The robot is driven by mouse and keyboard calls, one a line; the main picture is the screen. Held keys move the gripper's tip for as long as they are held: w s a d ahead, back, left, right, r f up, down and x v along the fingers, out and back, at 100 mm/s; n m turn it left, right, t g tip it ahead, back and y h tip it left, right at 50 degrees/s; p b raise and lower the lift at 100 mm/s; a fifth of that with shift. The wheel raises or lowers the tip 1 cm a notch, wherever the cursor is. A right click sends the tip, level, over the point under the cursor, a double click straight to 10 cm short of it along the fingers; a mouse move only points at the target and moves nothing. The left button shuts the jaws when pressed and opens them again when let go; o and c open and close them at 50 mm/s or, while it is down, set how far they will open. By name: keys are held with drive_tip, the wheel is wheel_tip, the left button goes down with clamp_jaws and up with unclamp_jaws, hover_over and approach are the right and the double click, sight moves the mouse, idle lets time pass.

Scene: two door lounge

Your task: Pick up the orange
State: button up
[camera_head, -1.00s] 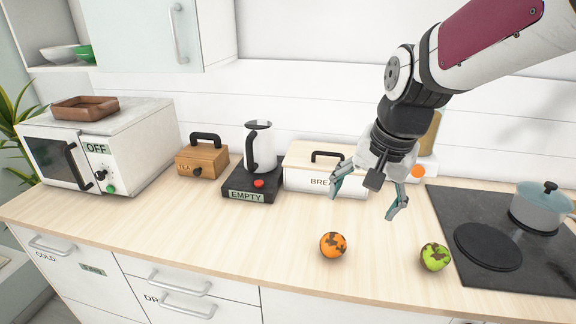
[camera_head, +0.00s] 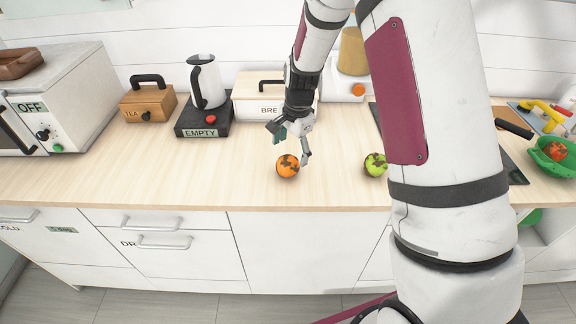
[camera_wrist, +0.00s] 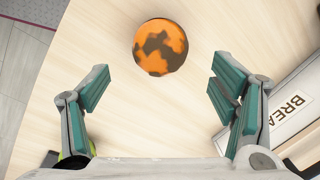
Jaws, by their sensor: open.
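The orange (camera_head: 287,166), with dark brown patches, rests on the wooden counter (camera_head: 200,178) near its front edge. In the wrist view the orange (camera_wrist: 160,47) lies beyond the fingertips, roughly centred between them, with bare counter around it. My gripper (camera_head: 291,146) is open and empty, just behind and above the orange in the head view. In the wrist view the fingers of my gripper (camera_wrist: 158,92) are spread wide with teal pads. I cannot tell from the head view whether a finger touches the orange.
A green patched fruit (camera_head: 375,164) sits to the right, beside my arm. A bread box (camera_head: 252,108), a kettle (camera_head: 206,82) on its base and a tea box (camera_head: 147,104) stand behind. A green colander (camera_head: 547,158) is at far right. The counter's left front is clear.

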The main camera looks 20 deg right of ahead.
sight(289, 166)
drive_tip(key=shift+w+a+f+p, duration=0.15)
drive_tip(key=shift+f+p, duration=0.1)
drive_tip(key=shift+f, duration=1.05)
drive_tip(key=shift+w+f+p, duration=0.2)
drive_tip(key=shift+f, duration=1.1)
drive_tip(key=shift+w+a+f+p, duration=0.15)
drive_tip(key=shift+f+p, duration=0.1)
drive_tip(key=shift+f, duration=1.05)
drive_tip(key=shift+d, duration=0.1)
drive_tip(key=c, duration=1.4)
